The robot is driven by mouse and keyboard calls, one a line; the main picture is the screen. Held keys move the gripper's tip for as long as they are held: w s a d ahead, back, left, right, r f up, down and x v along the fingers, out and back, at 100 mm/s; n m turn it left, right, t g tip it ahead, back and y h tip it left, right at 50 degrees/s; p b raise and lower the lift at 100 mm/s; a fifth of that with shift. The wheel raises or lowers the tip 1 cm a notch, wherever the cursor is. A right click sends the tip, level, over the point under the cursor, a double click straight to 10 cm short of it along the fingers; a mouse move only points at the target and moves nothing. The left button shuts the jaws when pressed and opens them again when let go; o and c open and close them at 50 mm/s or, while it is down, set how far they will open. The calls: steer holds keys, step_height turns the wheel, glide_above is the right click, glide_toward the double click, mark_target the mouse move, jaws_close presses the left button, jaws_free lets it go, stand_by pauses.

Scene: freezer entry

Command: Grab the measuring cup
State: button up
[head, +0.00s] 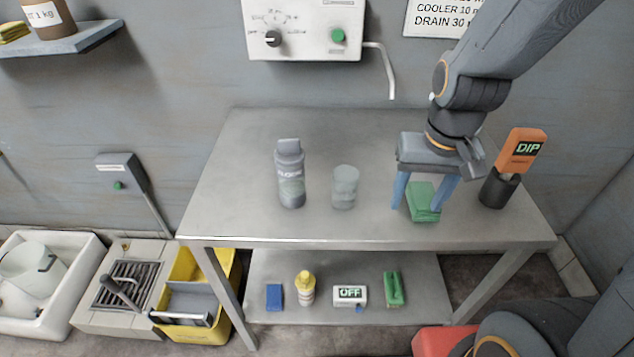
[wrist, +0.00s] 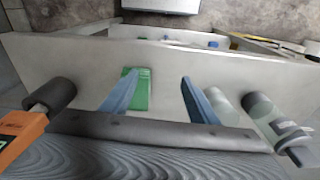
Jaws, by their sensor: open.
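The measuring cup (head: 345,187) looks like a clear, cloudy cup standing upright on the steel table, right of a grey bottle (head: 290,175). In the wrist view a pale cup (wrist: 221,104) shows just beyond the right finger, partly hidden by it. My gripper (head: 420,202) is open, with its blue fingers pointing down over the table to the right of the cup. A green block (head: 423,196) shows between the fingers in the head view. In the wrist view my gripper (wrist: 157,80) has the green block (wrist: 141,92) near its left finger. Nothing is held.
An orange DIP device (head: 522,150) in a dark holder (head: 499,188) stands right of my gripper. The steel table (head: 260,220) is clear left of the bottle and at the back. Its lower shelf (head: 330,314) carries several small items. A control box (head: 303,28) hangs above.

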mark_target(344, 189)
steer(key=shift+o, duration=1.2)
steer(key=w+a+m, duration=0.1)
steer(key=m, duration=0.1)
steer(key=w+a+m+y+p, duration=0.1)
steer(key=m, duration=0.2)
steer(key=w+a+r+m+g+p, duration=0.1)
steer(key=m, duration=0.2)
steer(key=shift+w+a+y, duration=0.1)
steer(key=shift+w+y, duration=0.3)
steer(key=w+a+m+y, duration=0.1)
steer(key=a+m, duration=0.1)
steer(key=m, duration=0.1)
steer(key=w+a+m, duration=0.1)
steer(key=a+m, duration=0.2)
steer(key=w+a+m+y, duration=0.1)
steer(key=a+m, duration=0.1)
steer(key=m, duration=0.1)
steer(key=shift+w+a+f+y, duration=0.2)
steer(key=shift+w+f+y, duration=0.1)
steer(key=shift+w, duration=0.05)
steer(key=shift+p+x, duration=0.75)
steer(key=shift+x, duration=2.6)
steer(key=c, duration=1.1)
